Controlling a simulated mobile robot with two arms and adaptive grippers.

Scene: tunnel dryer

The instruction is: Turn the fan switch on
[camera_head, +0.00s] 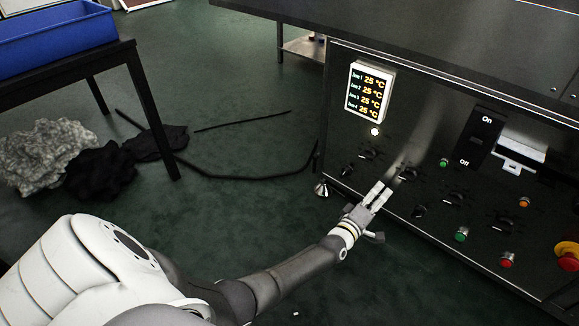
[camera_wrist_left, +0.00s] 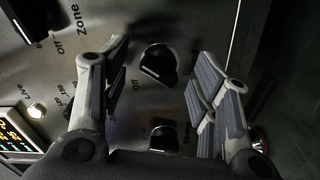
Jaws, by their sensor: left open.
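The dark control panel (camera_head: 440,165) carries several black rotary knobs, and its small labels are too small in the head view to tell which is the fan switch. My left gripper (camera_head: 379,194) is open and empty, its fingers pointing at the lower left of the panel. In the left wrist view a black knob (camera_wrist_left: 158,65) sits in the gap between the two open fingers, with no visible contact. A second black knob (camera_wrist_left: 163,137) shows lower in that gap. The words Off and Zone are printed at the upper left there. My right gripper is not in view.
A temperature display (camera_head: 368,92) and a large On/Off switch (camera_head: 481,138) are on the panel. Green (camera_head: 461,234) and red (camera_head: 507,260) buttons and a yellow-ringed red stop button (camera_head: 568,256) sit at right. A blue crate (camera_head: 60,42) rests on a black table at left.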

